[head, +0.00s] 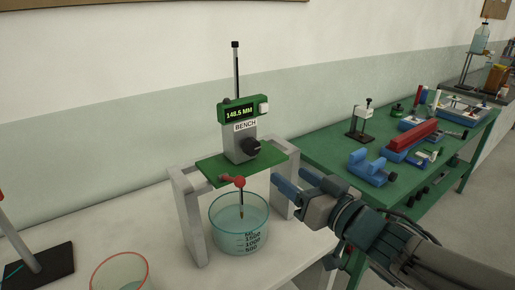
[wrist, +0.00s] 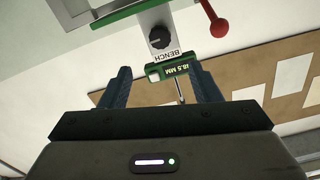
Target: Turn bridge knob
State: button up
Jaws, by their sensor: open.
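The bridge (head: 185,185) is a grey frame with a green top plate, standing over a glass beaker (head: 240,228). On it sits a grey and green gauge (head: 240,112) labelled BENCH, its display reading 148.5 MM. The black bridge knob (head: 250,148) is on the gauge's front face; in the wrist view the knob (wrist: 159,38) appears upside down, beyond the fingers. My gripper (head: 288,190) is open and empty, with blue fingers, to the lower right of the knob and apart from it. Both fingers also show in the wrist view (wrist: 164,78).
A red-ended lever (head: 238,182) sticks out at the bridge's front, and a pointed rod hangs into the beaker. A red-rimmed dish (head: 120,270) and a stand (head: 38,262) are at left. A green bench (head: 325,150) with a blue vise (head: 370,168) and other tools is at right.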

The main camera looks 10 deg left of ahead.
aim_at(254, 149)
jog(key=p+x, duration=0.1)
jog(key=x, duration=1.2)
jog(key=shift+w+a, duration=0.1)
jog(key=c, duration=1)
